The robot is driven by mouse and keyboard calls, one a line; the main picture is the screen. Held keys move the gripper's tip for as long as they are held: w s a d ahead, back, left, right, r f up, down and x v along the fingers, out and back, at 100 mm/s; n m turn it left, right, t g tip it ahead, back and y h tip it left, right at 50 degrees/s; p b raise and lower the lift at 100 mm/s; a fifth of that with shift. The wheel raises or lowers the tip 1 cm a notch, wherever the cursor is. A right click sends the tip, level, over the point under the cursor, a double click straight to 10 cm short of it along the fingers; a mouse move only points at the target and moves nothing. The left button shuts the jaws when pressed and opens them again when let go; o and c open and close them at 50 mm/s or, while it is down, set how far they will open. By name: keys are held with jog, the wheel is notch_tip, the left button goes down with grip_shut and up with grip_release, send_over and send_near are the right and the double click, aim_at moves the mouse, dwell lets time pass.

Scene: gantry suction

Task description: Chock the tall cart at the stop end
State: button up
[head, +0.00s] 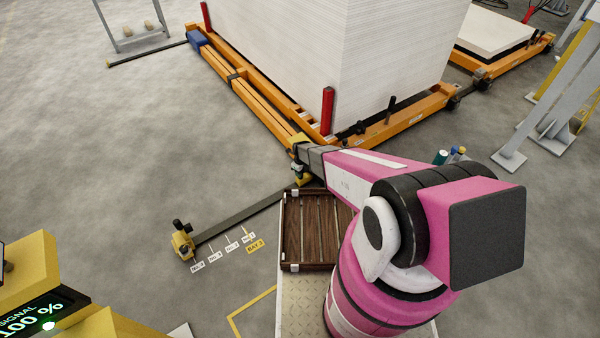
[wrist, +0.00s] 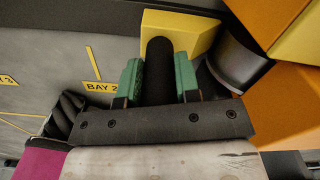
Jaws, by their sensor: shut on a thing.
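The tall cart (head: 262,97) has an orange frame and carries a high white stack (head: 300,50). My gripper (wrist: 159,80) has its green pads shut on the black upright handle (wrist: 160,60) of a yellow chock (wrist: 205,32). The chock is close to a dark round wheel (wrist: 240,58) beside orange and yellow parts of the cart; I cannot tell whether they touch. In the head view the chock (head: 303,179) shows only in part below my gripper, at the cart's near corner. Its underside is hidden.
A dark floor rail (head: 238,217) runs left to another yellow block with a dark knob (head: 182,241). Bay labels (head: 255,246) lie beside it. A wooden slatted tray (head: 309,262) is in front of me. A lower cart (head: 490,40) stands at right.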

jog(key=shift+f, duration=0.25)
jog(key=o, duration=1)
notch_tip(320, 180, up, 11)
jog(key=shift+f, duration=0.1)
